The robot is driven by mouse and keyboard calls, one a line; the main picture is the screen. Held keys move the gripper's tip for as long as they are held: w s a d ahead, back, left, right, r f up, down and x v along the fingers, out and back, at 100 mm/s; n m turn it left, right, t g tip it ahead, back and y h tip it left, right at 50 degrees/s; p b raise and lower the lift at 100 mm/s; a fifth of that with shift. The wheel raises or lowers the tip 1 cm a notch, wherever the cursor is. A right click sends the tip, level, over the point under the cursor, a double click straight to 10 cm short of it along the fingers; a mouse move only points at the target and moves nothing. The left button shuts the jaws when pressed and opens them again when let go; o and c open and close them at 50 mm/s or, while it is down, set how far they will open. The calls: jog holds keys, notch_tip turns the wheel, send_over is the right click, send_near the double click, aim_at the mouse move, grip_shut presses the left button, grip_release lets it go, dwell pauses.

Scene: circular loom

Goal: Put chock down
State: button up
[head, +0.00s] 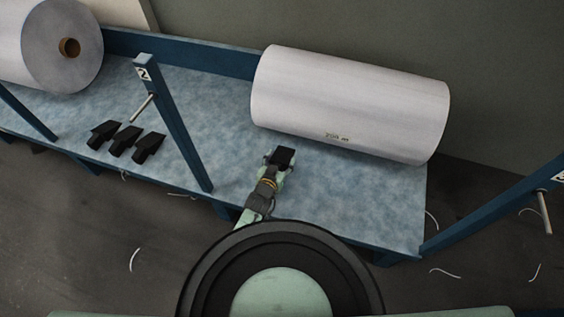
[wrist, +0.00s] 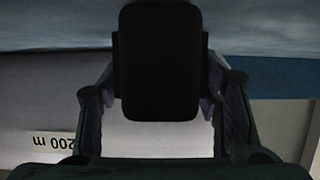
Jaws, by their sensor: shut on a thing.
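My gripper (head: 272,168) reaches over the blue-grey bench top, just in front of the large white roll (head: 350,105). It is shut on a black chock (head: 283,156). In the wrist view the chock (wrist: 160,62) fills the upper middle, between the two fingers (wrist: 160,100). I cannot tell whether the chock touches the bench top or the roll.
Several black chocks, one of them here (head: 126,139), lie on the bench (head: 200,100) at the left. A blue post (head: 172,122) with a peg stands between them and my arm. Another white roll (head: 50,45) lies at the far left. Bare bench shows at the right front (head: 370,205).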

jog(key=shift+f, duration=0.1)
jog(key=o, duration=1.5)
jog(key=shift+r, duration=0.25)
